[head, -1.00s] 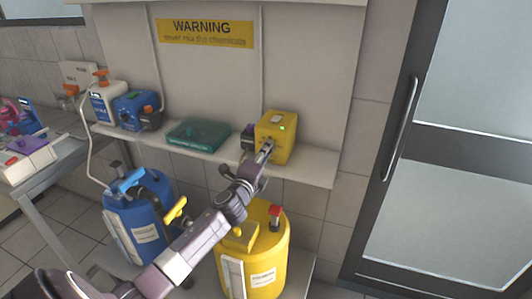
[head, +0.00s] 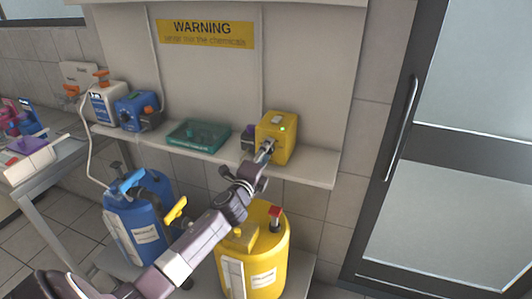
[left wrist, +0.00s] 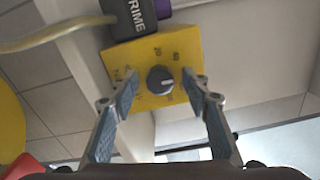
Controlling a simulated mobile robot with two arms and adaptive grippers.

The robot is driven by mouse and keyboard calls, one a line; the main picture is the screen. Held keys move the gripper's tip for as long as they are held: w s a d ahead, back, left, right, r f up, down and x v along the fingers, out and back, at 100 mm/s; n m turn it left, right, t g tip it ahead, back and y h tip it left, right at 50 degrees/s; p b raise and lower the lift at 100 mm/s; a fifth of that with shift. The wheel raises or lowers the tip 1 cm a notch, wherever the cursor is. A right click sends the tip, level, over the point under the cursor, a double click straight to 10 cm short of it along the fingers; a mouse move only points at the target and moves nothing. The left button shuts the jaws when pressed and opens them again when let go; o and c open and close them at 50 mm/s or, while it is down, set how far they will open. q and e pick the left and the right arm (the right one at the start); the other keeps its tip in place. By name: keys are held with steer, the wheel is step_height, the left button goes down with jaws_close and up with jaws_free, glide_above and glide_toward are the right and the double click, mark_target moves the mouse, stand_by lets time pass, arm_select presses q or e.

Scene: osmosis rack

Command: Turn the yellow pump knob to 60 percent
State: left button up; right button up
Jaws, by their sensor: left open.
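My left gripper (head: 266,151) is at the pump's front in the head view. In the left wrist view the left gripper (left wrist: 160,84) is open, its fingers on either side of the knob with gaps between. My right gripper is not in view.
A dark block marked PRIME (left wrist: 132,17) adjoins the pump. The shelf (head: 310,174) also holds a teal tray (head: 198,134) and a blue pump (head: 136,110). Below stand a blue drum (head: 140,220) and a yellow drum (head: 270,255). A glass door (head: 460,90) is at right.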

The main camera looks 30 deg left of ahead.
arm_select(q)
steer(key=v, duration=1.2)
stand_by(0.4)
